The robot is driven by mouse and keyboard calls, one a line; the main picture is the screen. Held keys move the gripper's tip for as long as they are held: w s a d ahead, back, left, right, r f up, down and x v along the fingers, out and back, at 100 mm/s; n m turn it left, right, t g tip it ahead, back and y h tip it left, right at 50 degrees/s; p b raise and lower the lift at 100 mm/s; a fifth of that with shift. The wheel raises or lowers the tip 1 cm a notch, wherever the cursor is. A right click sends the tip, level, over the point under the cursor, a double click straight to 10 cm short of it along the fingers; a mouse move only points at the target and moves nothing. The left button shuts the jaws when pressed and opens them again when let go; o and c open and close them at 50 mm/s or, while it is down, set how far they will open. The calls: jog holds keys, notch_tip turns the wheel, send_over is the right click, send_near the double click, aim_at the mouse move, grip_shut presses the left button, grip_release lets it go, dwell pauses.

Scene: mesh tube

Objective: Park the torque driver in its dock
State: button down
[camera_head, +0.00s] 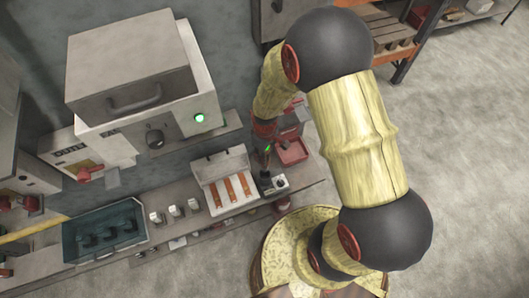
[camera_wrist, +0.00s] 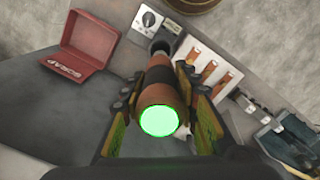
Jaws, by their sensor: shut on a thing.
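The torque driver (camera_wrist: 160,97) has an orange-brown body, a dark front part and a glowing green end cap facing the wrist camera. My gripper (camera_wrist: 158,84) is shut on its body, with one finger on each side. In the head view the driver (camera_head: 267,149) shows small, above the right part of the bench, and my gripper (camera_head: 265,132) is partly hidden by my arm. I cannot tell whether the nose touches anything.
A red scrap bin (camera_wrist: 82,40) stands left of the driver in the wrist view. A white tray with orange strips (camera_head: 247,203) stands beside the dial box. A teal bin (camera_head: 68,247) and several small white blocks are farther left along the bench.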

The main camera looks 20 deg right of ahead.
jog(key=shift+w+f+b, duration=0.1)
jog(key=shift+f+b, duration=1.7)
jog(key=shift+f, duration=0.9)
jog(key=shift+f+b, duration=2.2)
jog(key=shift+f, duration=0.65)
dwell(2.4)
